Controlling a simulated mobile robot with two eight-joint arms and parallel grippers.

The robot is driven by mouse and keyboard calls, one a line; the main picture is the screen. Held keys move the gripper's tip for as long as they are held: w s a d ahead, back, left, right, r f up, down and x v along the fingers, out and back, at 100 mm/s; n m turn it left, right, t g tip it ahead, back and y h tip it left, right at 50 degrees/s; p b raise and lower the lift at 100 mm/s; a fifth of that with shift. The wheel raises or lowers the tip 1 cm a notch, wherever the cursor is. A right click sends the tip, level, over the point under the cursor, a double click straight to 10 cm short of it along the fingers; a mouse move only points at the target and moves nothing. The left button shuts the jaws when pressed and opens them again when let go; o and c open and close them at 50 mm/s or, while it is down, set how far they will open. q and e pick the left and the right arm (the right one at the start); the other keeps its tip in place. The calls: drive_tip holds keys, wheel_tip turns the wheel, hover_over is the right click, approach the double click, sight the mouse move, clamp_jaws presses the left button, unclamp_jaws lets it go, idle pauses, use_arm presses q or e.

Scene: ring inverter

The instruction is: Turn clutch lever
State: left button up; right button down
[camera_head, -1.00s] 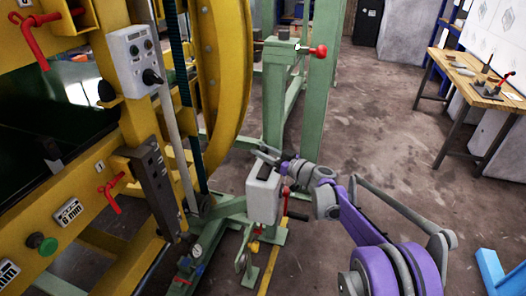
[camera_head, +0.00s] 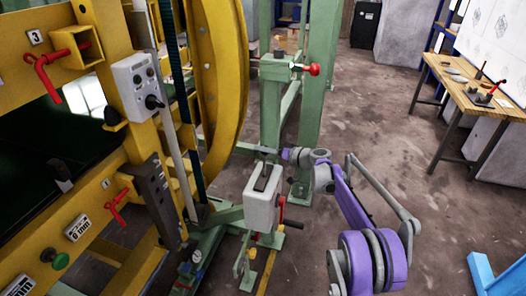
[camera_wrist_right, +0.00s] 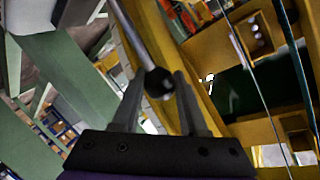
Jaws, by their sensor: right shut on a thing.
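The clutch lever appears in the right wrist view as a metal rod with a dark ball knob (camera_wrist_right: 159,83) at its end. My right gripper (camera_wrist_right: 158,95) has its two grey fingers on either side of the knob and is shut on it. In the head view my right gripper (camera_head: 266,151) is small, just above and behind a grey control box (camera_head: 261,205). My left gripper is not in view.
The yellow ring inverter frame (camera_head: 228,80) fills the left, with a switch box (camera_head: 138,85) and red handles (camera_head: 48,75). A green post (camera_head: 318,110) stands behind my gripper. A wooden workbench (camera_head: 470,95) is at right. The floor between is clear.

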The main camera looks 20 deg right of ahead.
drive_tip(key=shift+w+d+f+m+g+p, duration=0.35)
drive_tip(key=shift+w+d+m+g+p, duration=0.1)
drive_tip(key=shift+w+d+m+p, duration=0.3)
drive_tip(key=shift+w+d+f+m+g+p, duration=0.3)
drive_tip(key=shift+w+d+m+g+p, duration=0.2)
drive_tip(key=shift+w+m, duration=0.35)
drive_tip(key=shift+c, duration=2.2)
unclamp_jaws()
drive_tip(key=shift+w+f, duration=0.1)
drive_tip(key=v, duration=1)
drive_tip(key=shift+s+d, duration=0.25)
drive_tip(key=shift+d, duration=0.05)
